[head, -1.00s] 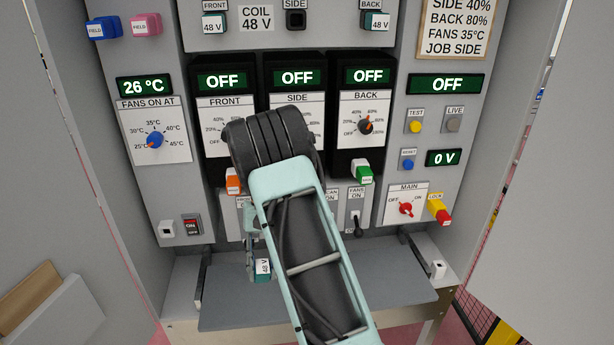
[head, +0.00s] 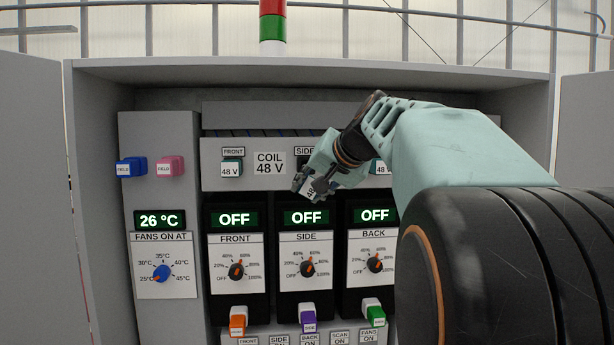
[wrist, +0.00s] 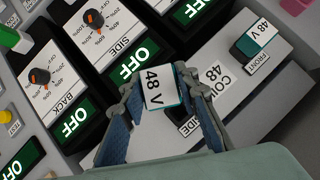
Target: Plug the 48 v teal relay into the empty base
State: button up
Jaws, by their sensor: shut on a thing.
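My gripper (head: 314,187) is raised in front of the coil panel, just below the SIDE label. It is shut on a teal relay (wrist: 160,88) with a white 48 V face; in the head view the relay (head: 308,190) is small, tilted and partly covered by the fingers. In the wrist view it sits between both fingertips, its label facing the camera. The empty base (head: 302,162) under the SIDE label shows as a dark patch in the head view, partly behind my gripper. The gap between relay and panel is unclear.
A 48 V relay (head: 232,169) sits in the FRONT base; another (head: 381,168) in the BACK base is partly covered by my arm. Blue (head: 131,167) and pink (head: 170,166) FIELD blocks are at the left. Three OFF displays and dials lie below. My arm covers the right side.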

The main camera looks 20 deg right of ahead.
jog(key=r, duration=0.1)
jog(key=s+r, duration=0.1)
jog(key=r, duration=0.1)
jog(key=shift+s+d+r, duration=0.15)
jog(key=shift+d+r, duration=0.15)
jog(key=shift+r, duration=0.05)
jog(key=shift+f, duration=0.1)
jog(key=shift+w+d+p, duration=0.25)
jog(key=shift+w+p, duration=0.25)
jog(key=shift+w, duration=0.45)
jog(key=shift+w+d+p, duration=0.25)
jog(key=shift+w+p, duration=0.2)
jog(key=shift+w, duration=0.45)
jog(key=shift+w+d+p, duration=0.25)
jog(key=shift+w+p, duration=0.15)
jog(key=shift+w, duration=0.55)
jog(key=shift+w, duration=0.15)
jog(key=shift+w+d+p, duration=0.3)
jog(key=shift+w+p, duration=0.25)
jog(key=shift+w, duration=0.3)
jog(key=shift+w+d+p, duration=0.25)
jog(key=shift+w+p, duration=0.3)
jog(key=shift+w, duration=0.3)
